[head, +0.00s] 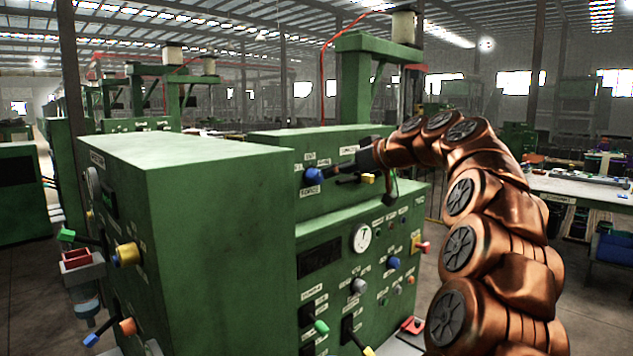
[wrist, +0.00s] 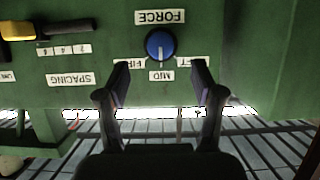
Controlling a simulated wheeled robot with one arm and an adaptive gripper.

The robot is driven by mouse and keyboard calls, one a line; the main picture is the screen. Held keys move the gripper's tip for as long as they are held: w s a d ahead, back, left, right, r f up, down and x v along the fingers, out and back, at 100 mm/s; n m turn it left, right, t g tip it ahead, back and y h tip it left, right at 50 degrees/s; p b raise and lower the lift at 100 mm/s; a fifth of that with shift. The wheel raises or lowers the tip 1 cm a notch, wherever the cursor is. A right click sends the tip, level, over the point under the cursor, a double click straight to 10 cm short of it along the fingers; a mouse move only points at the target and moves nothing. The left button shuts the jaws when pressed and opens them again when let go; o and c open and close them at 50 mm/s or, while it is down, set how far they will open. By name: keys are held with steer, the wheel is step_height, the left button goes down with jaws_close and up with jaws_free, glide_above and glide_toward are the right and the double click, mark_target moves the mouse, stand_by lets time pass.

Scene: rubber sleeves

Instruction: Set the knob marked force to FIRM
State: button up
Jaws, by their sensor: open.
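The blue force knob (wrist: 160,44) is in the upper middle of the wrist view, which shows the panel upside down. A white line on the knob points towards the MID label (wrist: 161,76). The FORCE label (wrist: 160,17) is above it in that picture. A label starting "FI" is at left and one ending "FT" at right, both partly hidden by my fingers. My gripper (wrist: 162,82) is open and empty, its fingers either side of the MID label, apart from the knob. In the head view the blue knob (head: 313,176) is on the green machine, left of my gripper.
A yellow-ended lever (wrist: 18,30) with a SPACING label (wrist: 70,79) is beside the knob. A green cabinet (head: 200,200) stands close at left in the head view. More knobs and a round gauge (head: 361,237) are lower on the machine.

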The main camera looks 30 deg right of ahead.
mark_target(319, 177)
steer(key=p+x, duration=0.1)
steer(key=x, duration=0.6)
steer(key=shift+w+p, duration=0.15)
steer(key=shift+p, duration=0.15)
steer(key=shift+a, duration=0.1)
steer(key=c, duration=1.1)
